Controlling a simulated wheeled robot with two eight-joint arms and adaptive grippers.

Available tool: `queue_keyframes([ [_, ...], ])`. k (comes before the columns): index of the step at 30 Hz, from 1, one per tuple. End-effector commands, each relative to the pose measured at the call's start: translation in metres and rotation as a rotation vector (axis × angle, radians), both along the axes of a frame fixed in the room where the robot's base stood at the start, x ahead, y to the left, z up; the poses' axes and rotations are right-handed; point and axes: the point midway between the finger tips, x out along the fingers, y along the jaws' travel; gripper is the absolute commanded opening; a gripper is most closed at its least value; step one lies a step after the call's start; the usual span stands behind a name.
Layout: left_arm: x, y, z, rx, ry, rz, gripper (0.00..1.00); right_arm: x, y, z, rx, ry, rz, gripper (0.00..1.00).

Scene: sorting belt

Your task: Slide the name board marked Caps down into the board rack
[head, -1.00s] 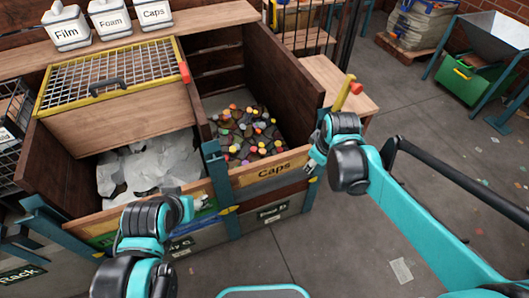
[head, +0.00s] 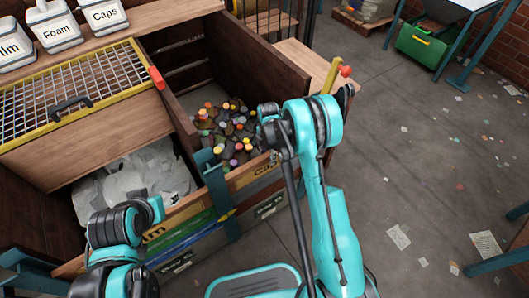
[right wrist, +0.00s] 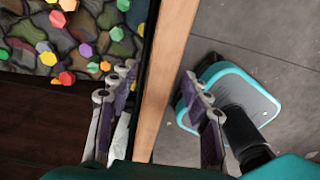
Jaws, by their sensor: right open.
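The Caps name board (head: 258,176) stands across the front of the right bin, partly hidden behind my right arm. My right gripper (right wrist: 162,84) is open. In the right wrist view its fingers are on either side of a long wooden top edge (right wrist: 168,75) at the bin front, with gaps visible. In the head view its fingers are mostly hidden by my arm. My left arm is at the lower left; its fingers cannot be made out. I cannot clearly identify the board rack in the current views.
The right bin holds dark pieces and colourful caps (head: 222,130); the left bin holds pale film (head: 135,180). A teal post (head: 215,185) stands between them. Green and blue boards (head: 185,240) are low at the front left. A yellow-framed grid (head: 75,90) covers part of the left bin.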

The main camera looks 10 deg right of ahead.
Motion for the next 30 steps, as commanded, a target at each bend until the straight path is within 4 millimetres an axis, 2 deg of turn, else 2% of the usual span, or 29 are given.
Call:
queue_keyframes([
  [6, 0.000, 0.000, -0.017, 0.000, 0.000, 0.000, 0.56, 0.000, 0.000, -0.037, 0.000, -0.001, -0.002, 0.48],
  [12, 0.000, 0.000, -0.026, 0.000, 0.000, 0.000, 0.56, 0.000, 0.000, -0.062, 0.000, -0.001, -0.003, 0.48],
  [17, 0.000, 0.000, -0.029, 0.000, 0.000, 0.000, 0.56, 0.000, 0.000, -0.070, 0.000, -0.001, -0.003, 0.48],
  [25, 0.000, 0.000, -0.028, 0.000, 0.000, 0.000, 0.56, 0.000, 0.000, -0.071, 0.000, -0.001, -0.003, 0.48],
  [30, 0.000, 0.000, -0.029, 0.000, 0.000, 0.000, 0.56, 0.000, 0.000, -0.070, -0.001, -0.001, -0.003, 0.03],
])
